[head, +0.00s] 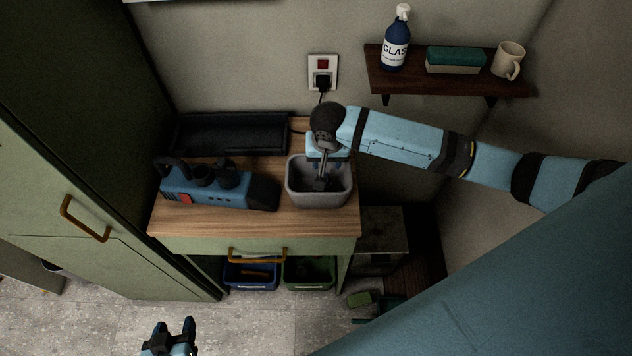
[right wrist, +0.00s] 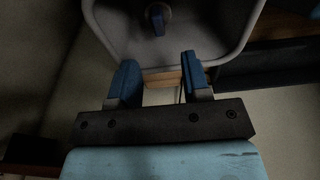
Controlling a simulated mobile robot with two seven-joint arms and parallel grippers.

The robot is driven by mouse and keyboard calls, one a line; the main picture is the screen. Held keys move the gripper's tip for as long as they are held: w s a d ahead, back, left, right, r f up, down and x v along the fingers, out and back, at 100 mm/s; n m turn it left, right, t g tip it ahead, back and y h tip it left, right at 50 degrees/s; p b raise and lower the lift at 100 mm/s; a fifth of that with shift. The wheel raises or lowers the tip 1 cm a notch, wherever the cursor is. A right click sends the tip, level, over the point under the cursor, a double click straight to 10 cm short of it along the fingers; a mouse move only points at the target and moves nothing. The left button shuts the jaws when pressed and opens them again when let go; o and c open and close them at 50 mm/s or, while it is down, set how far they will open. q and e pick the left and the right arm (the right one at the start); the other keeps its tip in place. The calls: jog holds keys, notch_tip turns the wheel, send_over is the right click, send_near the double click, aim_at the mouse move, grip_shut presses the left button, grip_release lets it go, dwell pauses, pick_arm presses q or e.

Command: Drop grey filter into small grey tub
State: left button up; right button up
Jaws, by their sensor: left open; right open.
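The small grey tub (head: 331,200) stands at the right end of the wooden bench top. It fills the top of the right wrist view (right wrist: 205,45). My right gripper (head: 323,180) reaches down at the tub; its two blue fingers (right wrist: 157,62) are apart with nothing between them. A small roundish dark thing with a blue part (right wrist: 157,18) shows inside the tub; I cannot tell whether it is the grey filter. My left gripper (head: 174,329) is open and empty, low in the head view, in front of the bench and apart from it.
A blue machine (head: 218,193) with dark round tops stands left of the tub. A black tray (head: 232,135) lies behind it. A wall socket (head: 323,72) with a plug is above. A shelf (head: 440,84) holds a bottle, a box and a mug. Blue and green bins (head: 251,275) sit below.

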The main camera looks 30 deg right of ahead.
notch_tip(320, 180, up, 14)
jog(key=s+b, duration=0.1)
jog(key=s, duration=0.1)
jog(key=shift+a+f, duration=0.2)
jog(key=shift+a, duration=0.25)
jog(key=s+a+f+n+t+y, duration=0.2)
jog(key=a+f+y, duration=0.15)
jog(key=f, duration=0.35)
jog(key=s+a+f+n+t+y, duration=0.2)
jog(key=a+f, duration=0.2)
jog(key=f, duration=0.3)
jog(key=s+d+f+n+t+h, duration=0.1)
jog(key=s+f+n+t, duration=0.1)
jog(key=s+f, duration=0.2)
jog(key=s+d+f+n+t, duration=0.2)
jog(key=s+f, duration=0.3)
jog(key=s, duration=0.4)
jog(key=shift+s+d+f+t+h, duration=0.15)
jog(key=shift+s+d+t+h, duration=0.2)
jog(key=shift+t, duration=0.35)
jog(key=shift+w, duration=0.1)
